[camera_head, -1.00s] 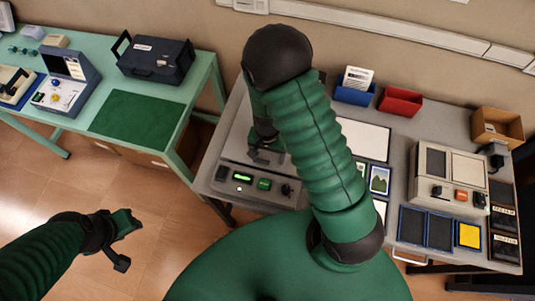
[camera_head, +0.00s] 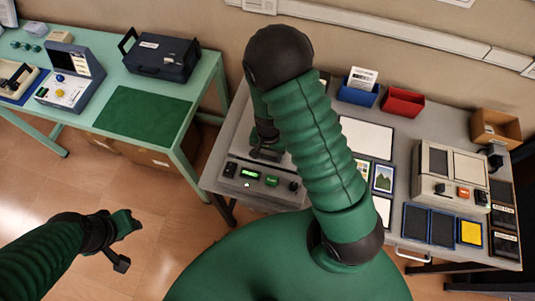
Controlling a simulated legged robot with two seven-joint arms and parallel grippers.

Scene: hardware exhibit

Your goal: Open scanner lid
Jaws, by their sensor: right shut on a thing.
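The scanner (camera_head: 232,181) is a grey box at the left end of the grey desk, with a front panel of a lit green display, a green button and dark knobs. My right arm reaches over it and hides much of its top and its right side. My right gripper (camera_head: 265,153) is at the scanner's top, just behind the front panel, and is shut on what seems to be the lid's front edge; the grip itself is mostly hidden. How far the lid is raised cannot be told. My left gripper (camera_head: 124,243) is open and empty above the floor at lower left.
The grey desk also holds a blue bin (camera_head: 358,94), a red bin (camera_head: 402,102), a cardboard box (camera_head: 496,126), picture cards (camera_head: 383,177), a stamp-like device (camera_head: 450,172) and dark trays. A green table (camera_head: 180,88) with a dark case (camera_head: 160,57) stands left.

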